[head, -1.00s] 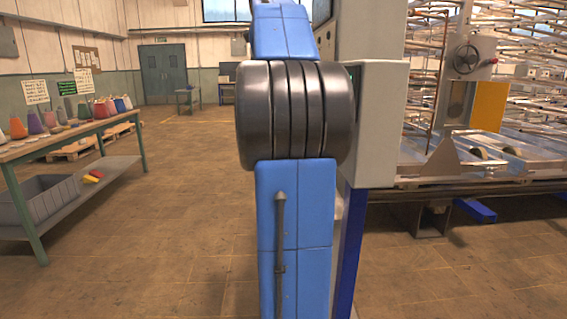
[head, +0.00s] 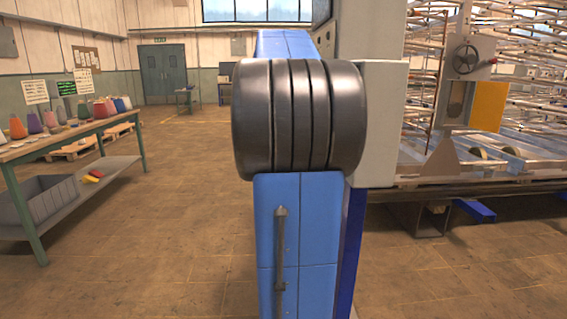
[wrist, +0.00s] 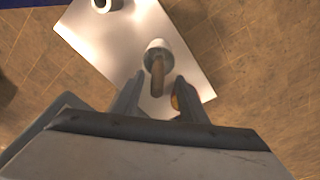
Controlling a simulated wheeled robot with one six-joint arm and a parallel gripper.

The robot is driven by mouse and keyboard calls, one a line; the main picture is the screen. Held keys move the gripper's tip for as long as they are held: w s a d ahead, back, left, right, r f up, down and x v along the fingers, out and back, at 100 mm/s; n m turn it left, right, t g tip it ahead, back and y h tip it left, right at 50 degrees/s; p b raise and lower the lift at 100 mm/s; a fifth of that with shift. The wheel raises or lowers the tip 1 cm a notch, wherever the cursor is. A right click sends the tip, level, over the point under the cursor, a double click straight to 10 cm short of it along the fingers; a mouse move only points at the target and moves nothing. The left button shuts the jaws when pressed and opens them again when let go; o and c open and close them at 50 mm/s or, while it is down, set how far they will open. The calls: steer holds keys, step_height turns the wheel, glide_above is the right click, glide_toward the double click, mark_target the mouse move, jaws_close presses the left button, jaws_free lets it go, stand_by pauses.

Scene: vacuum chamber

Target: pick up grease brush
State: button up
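In the wrist view, a brown handle (wrist: 157,76), which looks like the grease brush, stands up from a small pale round pot or base (wrist: 158,50). Whether the pot is a separate thing I cannot tell. My gripper (wrist: 157,100) is open, with one finger left and one right of the handle's near end. The fingers look apart from the handle. A small orange-brown patch shows by the right finger. The head view shows neither brush nor gripper; my blue arm fills its middle.
The pot stands on a pale metal plate or tabletop (wrist: 112,45). A round hollow item (wrist: 104,4) is at its far edge. In the head view, a workbench with coloured cones (head: 75,130) stands left, and a large machine (head: 465,110) stands right. Floor between is clear.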

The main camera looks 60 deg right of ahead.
steer(key=shift+s+d+f, duration=0.15)
steer(key=shift+f, duration=0.95)
steer(key=shift+s+d+f, duration=0.1)
steer(key=shift+d+f, duration=0.05)
steer(key=shift+f, duration=0.9)
jaws_close()
step_height(320, 180, up, 10)
steer(key=shift+r, duration=0.1)
